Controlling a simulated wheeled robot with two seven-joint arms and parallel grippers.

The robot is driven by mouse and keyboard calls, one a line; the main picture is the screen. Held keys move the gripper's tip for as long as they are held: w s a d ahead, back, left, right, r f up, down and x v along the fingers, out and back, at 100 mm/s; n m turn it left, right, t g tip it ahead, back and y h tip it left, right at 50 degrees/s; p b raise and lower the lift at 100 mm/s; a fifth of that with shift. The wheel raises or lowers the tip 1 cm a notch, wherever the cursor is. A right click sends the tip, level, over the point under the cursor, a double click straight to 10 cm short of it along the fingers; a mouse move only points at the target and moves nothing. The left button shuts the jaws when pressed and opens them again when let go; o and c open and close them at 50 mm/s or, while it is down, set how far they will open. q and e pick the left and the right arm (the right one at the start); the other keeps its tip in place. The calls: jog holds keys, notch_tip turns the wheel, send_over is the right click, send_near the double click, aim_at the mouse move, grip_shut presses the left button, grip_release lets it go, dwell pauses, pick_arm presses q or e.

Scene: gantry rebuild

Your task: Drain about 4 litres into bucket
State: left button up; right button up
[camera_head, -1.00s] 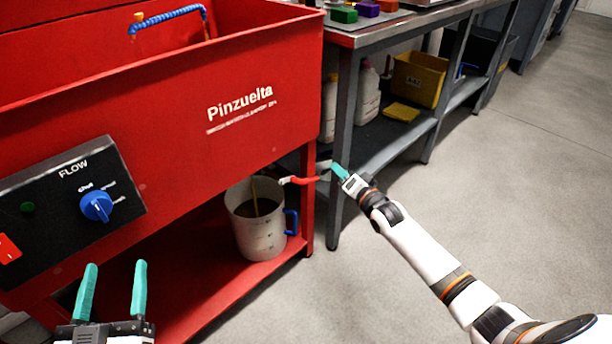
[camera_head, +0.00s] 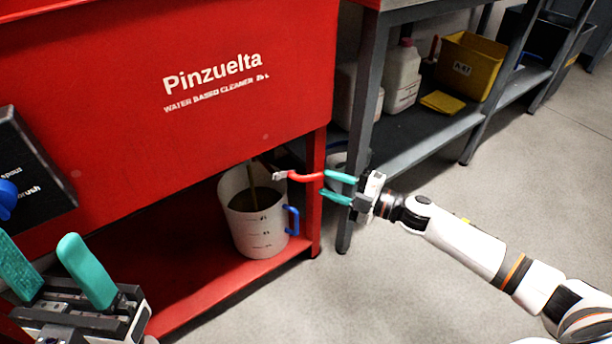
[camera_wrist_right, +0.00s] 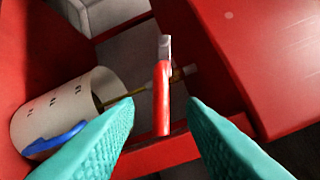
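A white bucket (camera_head: 246,240) with a blue handle and marks on its side stands on the red lower shelf under the tank. A thin brown stream (camera_head: 252,176) runs down into dark liquid (camera_head: 258,200) in it; the exact level is unclear. A red valve lever (camera_head: 305,177) sticks out to the right above the bucket; it also shows in the right wrist view (camera_wrist_right: 162,105). My right gripper (camera_head: 324,183) is open at the lever's free end, with a teal finger on each side and gaps showing in the wrist view. My left gripper (camera_head: 45,255) is open and empty at lower left.
The red tank (camera_head: 240,110) with white lettering stands above, with a dark control panel (camera_head: 30,175) at left. A grey bench leg (camera_head: 362,120) stands close behind my right gripper. White jugs (camera_head: 402,75) and a yellow bin (camera_head: 468,65) sit on the bench's shelf. The floor at right is clear.

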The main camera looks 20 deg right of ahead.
aim_at(316, 179)
jog(key=b+x, duration=0.1)
jog(key=x, duration=0.6)
jog(key=shift+w, duration=0.1)
grip_shut()
